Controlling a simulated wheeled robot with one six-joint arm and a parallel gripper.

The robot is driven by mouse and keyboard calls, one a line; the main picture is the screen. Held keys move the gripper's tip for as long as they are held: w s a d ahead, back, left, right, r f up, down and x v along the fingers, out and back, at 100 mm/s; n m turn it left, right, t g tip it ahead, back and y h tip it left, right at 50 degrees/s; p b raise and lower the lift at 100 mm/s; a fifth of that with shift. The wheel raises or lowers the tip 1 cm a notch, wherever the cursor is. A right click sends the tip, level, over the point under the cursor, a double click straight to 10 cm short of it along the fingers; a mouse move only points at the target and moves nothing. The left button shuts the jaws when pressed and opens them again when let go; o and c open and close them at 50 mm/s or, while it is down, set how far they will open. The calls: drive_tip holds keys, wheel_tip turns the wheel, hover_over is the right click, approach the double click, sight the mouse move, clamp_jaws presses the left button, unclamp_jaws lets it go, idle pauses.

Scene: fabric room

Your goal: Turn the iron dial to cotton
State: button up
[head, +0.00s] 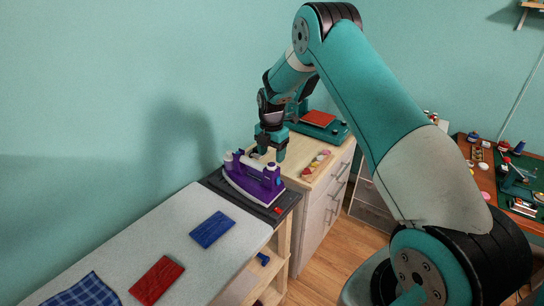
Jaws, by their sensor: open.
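A purple iron (253,179) rests on a dark stand (288,200) at the far end of the ironing board. My gripper (268,155) is above and just behind the iron, pointing down, with its jaws apart. Its fingertips are close to the iron's top; I cannot tell whether they touch it. The dial is too small or hidden to make out, and so is its setting.
The pale ironing board (190,232) holds a blue cloth (212,229), a red cloth (156,280) and a plaid cloth (84,292). A wooden cabinet (322,190) behind carries a teal device (318,124) and a tray of small coloured items (316,165). The wall is close at left.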

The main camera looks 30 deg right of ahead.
sight(271, 164)
drive_tip(key=shift+f+p, duration=0.4)
drive_tip(key=shift+f, duration=1.4)
drive_tip(key=c, duration=0.9)
drive_tip(key=shift+c, duration=0.2)
